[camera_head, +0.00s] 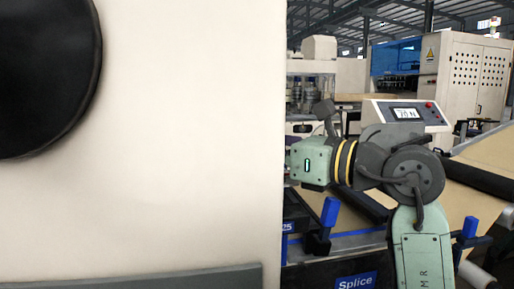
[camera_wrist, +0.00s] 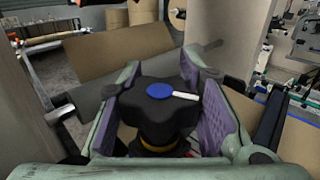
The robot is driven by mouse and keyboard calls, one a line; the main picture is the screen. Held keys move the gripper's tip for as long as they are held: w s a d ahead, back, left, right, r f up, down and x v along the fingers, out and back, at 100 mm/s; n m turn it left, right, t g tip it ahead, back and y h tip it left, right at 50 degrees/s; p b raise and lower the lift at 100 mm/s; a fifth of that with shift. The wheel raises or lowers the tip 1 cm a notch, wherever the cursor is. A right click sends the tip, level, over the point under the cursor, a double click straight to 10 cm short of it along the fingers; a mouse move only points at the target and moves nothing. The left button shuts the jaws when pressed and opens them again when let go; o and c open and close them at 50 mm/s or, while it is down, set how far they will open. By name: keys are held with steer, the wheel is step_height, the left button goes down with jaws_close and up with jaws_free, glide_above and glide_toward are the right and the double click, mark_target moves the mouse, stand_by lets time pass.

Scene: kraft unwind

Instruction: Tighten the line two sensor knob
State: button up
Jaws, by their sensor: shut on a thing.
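In the wrist view a black lobed knob (camera_wrist: 157,108) with a blue round centre and a white pointer mark sits between the fingers of my gripper (camera_wrist: 162,100). The purple finger pads lie along both sides of the knob, and my gripper is shut on it. The white mark points to the right in the picture. A yellow ring shows below the knob on its dark stem. In the head view my arm reaches away and the fingers and knob are hidden behind the arm and the large pale panel.
A large pale panel (camera_head: 190,150) fills the left of the head view. A display box (camera_head: 405,114) with a red button stands behind my arm. Blue clamps (camera_head: 329,212) and a "Splice" label (camera_head: 356,283) are near the arm. Brown paper (camera_wrist: 120,50) lies beyond the knob.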

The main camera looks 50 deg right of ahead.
jaws_close()
steer(key=shift+s+d+f+m+h+b, duration=0.1)
steer(key=shift+d+m+h+b, duration=0.05)
steer(key=shift+m+h+b, duration=0.35)
stand_by(0.5)
steer(key=m+g+h+b, duration=0.1)
steer(key=m+h+b, duration=0.1)
steer(key=h, duration=0.1)
steer(key=d+m+g+h+b, duration=0.1)
steer(key=m+h+b, duration=0.1)
steer(key=h+b, duration=0.1)
steer(key=m+h+b, duration=0.2)
steer(key=h+b, duration=0.1)
steer(key=shift+s+d+g+h, duration=0.2)
steer(key=shift+g+h, duration=0.2)
steer(key=shift+s+d+r+m+g+h+b, duration=0.1)
steer(key=shift+m+g+h+b, duration=0.35)
steer(key=shift+m+h+b, duration=0.15)
steer(key=shift+d+r+m+g+h+b, duration=0.1)
steer(key=shift+m+g+h+b, duration=0.4)
steer(key=shift+h+b, duration=0.1)
steer(key=shift+o, duration=2.3)
jaws_free()
steer(key=shift+s+r, duration=0.1)
steer(key=shift+o, duration=1.4)
